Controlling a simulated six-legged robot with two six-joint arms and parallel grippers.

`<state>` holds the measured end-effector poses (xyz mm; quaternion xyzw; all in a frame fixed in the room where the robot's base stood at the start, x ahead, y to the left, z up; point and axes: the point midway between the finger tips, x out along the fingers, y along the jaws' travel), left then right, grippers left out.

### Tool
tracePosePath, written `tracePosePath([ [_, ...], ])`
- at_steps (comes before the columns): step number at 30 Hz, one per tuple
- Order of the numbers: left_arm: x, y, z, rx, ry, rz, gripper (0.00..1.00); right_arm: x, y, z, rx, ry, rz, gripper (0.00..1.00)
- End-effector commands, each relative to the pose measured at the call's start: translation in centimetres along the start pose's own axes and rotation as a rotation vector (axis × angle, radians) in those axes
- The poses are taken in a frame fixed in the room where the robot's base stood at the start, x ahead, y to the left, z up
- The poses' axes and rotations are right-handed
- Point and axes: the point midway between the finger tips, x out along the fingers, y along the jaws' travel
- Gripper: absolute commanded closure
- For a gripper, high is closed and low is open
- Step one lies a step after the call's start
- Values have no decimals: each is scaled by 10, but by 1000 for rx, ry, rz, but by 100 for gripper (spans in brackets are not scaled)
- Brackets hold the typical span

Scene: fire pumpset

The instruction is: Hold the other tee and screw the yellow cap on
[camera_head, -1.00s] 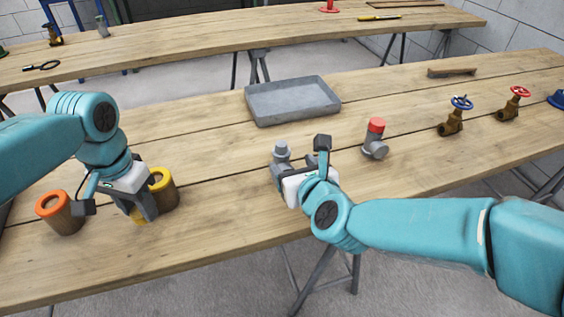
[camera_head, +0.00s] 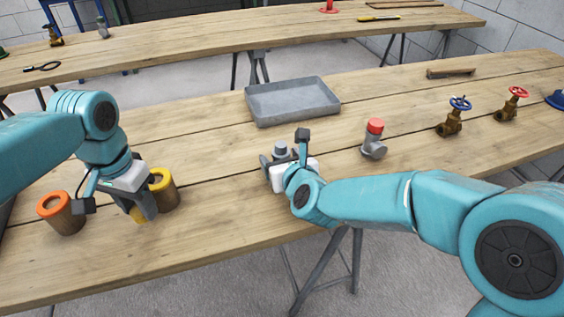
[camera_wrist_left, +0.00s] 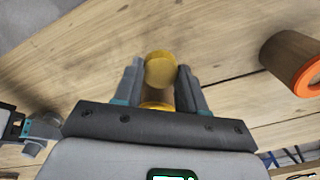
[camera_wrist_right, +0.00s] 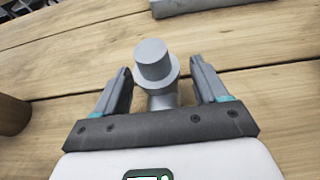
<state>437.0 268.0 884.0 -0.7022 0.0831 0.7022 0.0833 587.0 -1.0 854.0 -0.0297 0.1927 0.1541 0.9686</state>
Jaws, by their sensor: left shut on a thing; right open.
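A bare grey tee (camera_head: 281,149) stands on the near bench; it also shows in the right wrist view (camera_wrist_right: 154,66). My right gripper (camera_head: 279,161) is open, with its fingers on either side of the tee and gaps visible in the right wrist view (camera_wrist_right: 160,88). My left gripper (camera_head: 143,208) is shut on the yellow cap (camera_wrist_left: 160,70), held beside the yellow-rimmed pot (camera_head: 162,187). In the head view the yellow cap (camera_head: 138,215) is partly hidden by the fingers. Another grey tee (camera_head: 373,148) with a red cap (camera_head: 375,126) stands to the right.
An orange-rimmed pot (camera_head: 60,213) stands left of my left gripper. A grey tray (camera_head: 292,101) lies behind the bare tee. Valves with blue (camera_head: 460,103) and red (camera_head: 517,92) handwheels stand at the right. Bench between the yellow-rimmed pot and bare tee is clear.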

Motion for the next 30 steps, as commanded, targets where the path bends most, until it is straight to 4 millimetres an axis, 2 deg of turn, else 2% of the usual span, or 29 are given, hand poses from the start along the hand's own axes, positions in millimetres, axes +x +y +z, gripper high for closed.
tracePosePath([
  [8, 0, 0, 0, 0, 0, 0, 89, 0, 0, 0, 0, 0, 0, 28],
  [15, 0, 0, 0, 0, 0, 0, 89, 0, 0, 0, 0, -1, 0, 99],
  [25, -2, 0, 0, 0, 0, 0, 89, -2, 0, 6, 0, -4, 0, 99],
  [30, -9, 0, 0, 0, 0, 0, 89, -11, 0, 27, 1, -8, -2, 99],
])
